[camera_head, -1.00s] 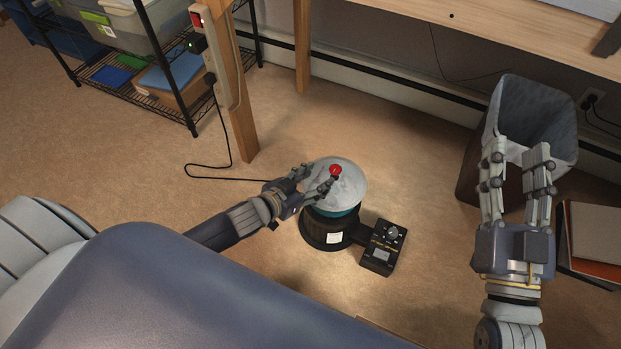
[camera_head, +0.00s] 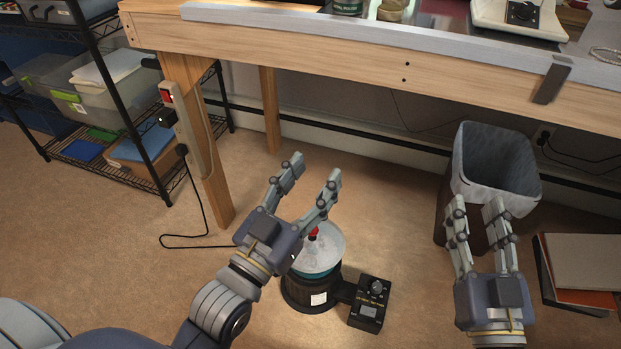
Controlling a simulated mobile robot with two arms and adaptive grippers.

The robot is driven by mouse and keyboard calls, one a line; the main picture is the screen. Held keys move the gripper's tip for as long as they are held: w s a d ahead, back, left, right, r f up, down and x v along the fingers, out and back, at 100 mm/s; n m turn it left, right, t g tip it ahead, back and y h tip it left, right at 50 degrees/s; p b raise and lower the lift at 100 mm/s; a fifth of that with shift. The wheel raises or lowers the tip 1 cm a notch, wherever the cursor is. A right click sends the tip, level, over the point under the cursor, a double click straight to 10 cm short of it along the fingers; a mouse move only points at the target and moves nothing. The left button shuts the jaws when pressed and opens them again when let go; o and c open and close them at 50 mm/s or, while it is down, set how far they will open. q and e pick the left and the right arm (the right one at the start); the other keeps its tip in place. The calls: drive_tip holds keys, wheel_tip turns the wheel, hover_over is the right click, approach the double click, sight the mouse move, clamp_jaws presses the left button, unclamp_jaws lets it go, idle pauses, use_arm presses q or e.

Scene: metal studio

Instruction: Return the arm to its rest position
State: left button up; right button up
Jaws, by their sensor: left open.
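My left gripper (camera_head: 313,175) is open and empty. It is raised in front of the tumbler-like machine on the floor and overlaps it in the picture. My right gripper (camera_head: 469,208) has its two fingers spread apart with nothing between them, in front of the waste bin. The machine (camera_head: 312,292) has a dark base, a pale round lid and a red knob (camera_head: 313,234), partly hidden behind my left gripper. A black control box (camera_head: 370,304) is attached to its right.
A wooden workbench (camera_head: 330,48) spans the back, with a leg (camera_head: 205,150) at left carrying a power strip (camera_head: 187,128). A wire shelf (camera_head: 100,160) stands far left. A grey bin (camera_head: 500,160) and folders (camera_head: 585,265) are at right.

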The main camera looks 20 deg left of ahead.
idle(0.4)
